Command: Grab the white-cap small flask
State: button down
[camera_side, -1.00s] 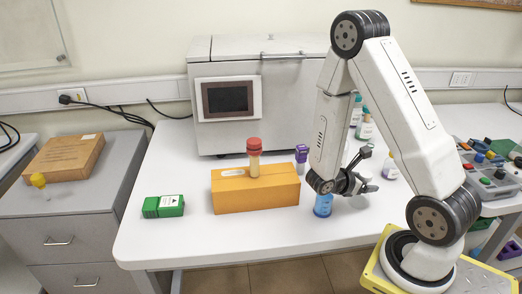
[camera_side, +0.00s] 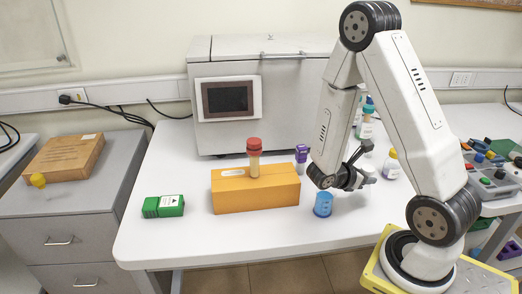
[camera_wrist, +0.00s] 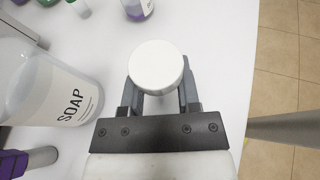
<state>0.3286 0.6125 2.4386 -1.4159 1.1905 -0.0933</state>
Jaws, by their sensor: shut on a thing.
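The white-cap small flask shows in the wrist view as a round white cap (camera_wrist: 157,66) between my fingers. Its body is hidden below the cap. My gripper (camera_wrist: 158,95) is shut on it. In the side view, my gripper (camera_side: 362,176) is over the right part of the white table, right of the blue cup. Only a small pale part of the flask shows there at the fingertips. I cannot tell from these views how far it is from the table top.
A SOAP bottle (camera_wrist: 62,92) stands close to the left of my gripper. A bottle with purple contents (camera_wrist: 138,8) is ahead. A blue cup (camera_side: 323,205), an orange block (camera_side: 255,191) and a green box (camera_side: 164,206) stand on the table (camera_side: 240,233). The front is clear.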

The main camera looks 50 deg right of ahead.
jog(key=shift+r, duration=4.05)
jog(key=shift+r, duration=0.1)
